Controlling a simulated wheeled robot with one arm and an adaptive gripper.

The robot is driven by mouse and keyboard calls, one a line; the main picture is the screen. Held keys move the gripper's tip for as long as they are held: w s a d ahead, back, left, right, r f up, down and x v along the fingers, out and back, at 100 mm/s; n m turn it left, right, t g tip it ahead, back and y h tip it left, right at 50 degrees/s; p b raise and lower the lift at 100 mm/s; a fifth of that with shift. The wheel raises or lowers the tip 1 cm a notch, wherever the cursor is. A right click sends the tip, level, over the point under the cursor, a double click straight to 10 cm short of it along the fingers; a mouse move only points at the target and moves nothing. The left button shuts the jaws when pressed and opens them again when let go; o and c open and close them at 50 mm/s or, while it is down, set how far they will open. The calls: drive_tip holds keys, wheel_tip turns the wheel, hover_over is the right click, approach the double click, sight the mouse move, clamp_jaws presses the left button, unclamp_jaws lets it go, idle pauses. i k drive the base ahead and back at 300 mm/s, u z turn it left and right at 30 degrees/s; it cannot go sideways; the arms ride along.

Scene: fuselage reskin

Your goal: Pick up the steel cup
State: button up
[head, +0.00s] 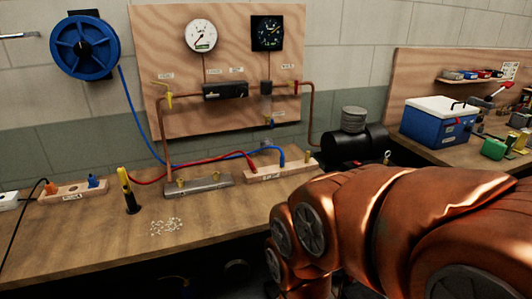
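I cannot pick out a steel cup with certainty in the head view. A grey ribbed metal cylinder (353,119) stands on top of the black tank (352,147) at the back right of the bench, but it looks like part of the tank unit. My arm, in a copper-coloured cover, fills the lower right and hides part of the bench and the floor. My gripper is not visible.
The wooden bench (75,235) holds a yellow-and-black tool (126,188), small pale pieces (166,227), a metal manifold bar (198,186) and a wooden block with hoses (268,174). A blue cooler (437,122) stands at right. The bench's front left is clear.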

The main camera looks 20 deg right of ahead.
sight(264, 142)
drive_tip(key=k, duration=1.15)
drive_tip(key=z, duration=0.7)
drive_tip(key=i, duration=0.8)
drive_tip(key=z, duration=0.55)
drive_tip(key=i, duration=0.9)
drive_tip(key=u, duration=1)
drive_tip(key=i, duration=0.85)
drive_tip(key=u, duration=0.95)
